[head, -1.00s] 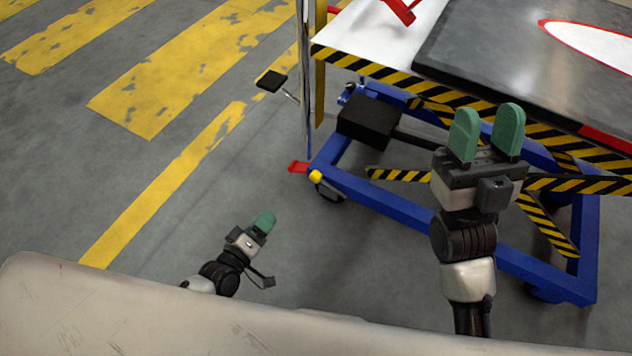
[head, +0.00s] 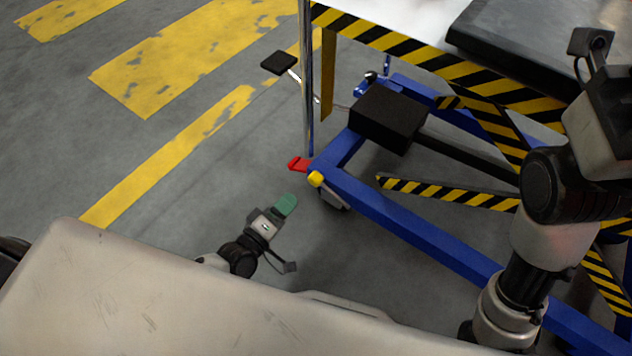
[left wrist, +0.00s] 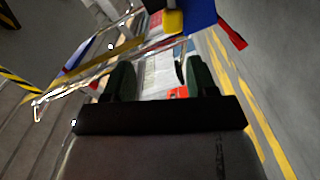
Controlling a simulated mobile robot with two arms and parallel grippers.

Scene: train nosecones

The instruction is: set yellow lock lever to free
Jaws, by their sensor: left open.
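The yellow lock lever (head: 316,179) is a small yellow piece at the near left corner of the blue cart frame, above a caster. In the left wrist view a yellow piece (left wrist: 173,22), likely the same lever, shows at the top, beyond the fingertips. My left gripper (head: 286,203) is open and empty, low over the floor, just short of the lever and left of it, apart from it. Its two green fingers also show in the left wrist view (left wrist: 161,76). My right gripper's dark body (head: 618,90) is at the right edge; its fingers are out of frame.
A red lever (head: 299,164) sticks out beside the yellow one. The blue frame (head: 410,228) carries a black box (head: 388,118) and striped struts. The floor on the left is clear.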

